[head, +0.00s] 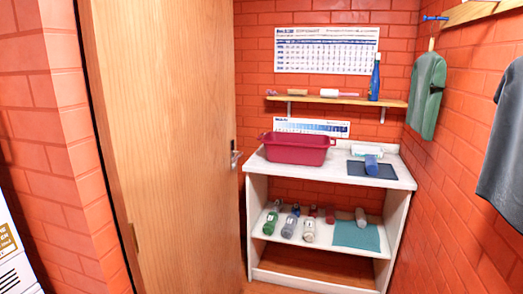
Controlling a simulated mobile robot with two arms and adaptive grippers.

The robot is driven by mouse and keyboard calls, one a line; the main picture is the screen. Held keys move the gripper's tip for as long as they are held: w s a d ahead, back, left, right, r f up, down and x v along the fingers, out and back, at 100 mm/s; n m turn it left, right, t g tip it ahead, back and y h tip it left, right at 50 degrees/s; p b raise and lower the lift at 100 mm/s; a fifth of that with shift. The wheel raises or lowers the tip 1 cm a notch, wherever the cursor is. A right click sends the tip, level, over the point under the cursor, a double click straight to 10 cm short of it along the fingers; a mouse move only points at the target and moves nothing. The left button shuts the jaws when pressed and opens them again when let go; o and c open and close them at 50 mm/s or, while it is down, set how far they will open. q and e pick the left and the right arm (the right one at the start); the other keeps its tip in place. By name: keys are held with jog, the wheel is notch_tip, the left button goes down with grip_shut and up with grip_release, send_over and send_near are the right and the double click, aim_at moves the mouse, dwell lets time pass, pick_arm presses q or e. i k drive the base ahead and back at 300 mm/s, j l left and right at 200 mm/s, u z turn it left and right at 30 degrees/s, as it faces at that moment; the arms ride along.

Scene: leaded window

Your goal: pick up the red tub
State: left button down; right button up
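The red tub (297,149) is a deep pinkish-red basin with a flared rim and handles at its ends. In the head view it stands upright on the left part of the white shelf unit's top (330,178), close to the back wall. Its inside is mostly hidden by its front wall. Neither of my grippers shows in this view, and nothing is touching the tub.
A wooden door (165,140) stands left of the unit. Several bottles, including a green one (270,222), stand below. A wall shelf (335,99) hangs above. Garments hang right.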

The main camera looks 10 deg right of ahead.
aim_at(289, 148)
jog(key=i+l+u, duration=0.35)
jog(key=i+l, duration=0.2)
jog(key=i+l+u, duration=0.35)
jog(key=i+l, duration=0.2)
jog(key=l, duration=0.15)
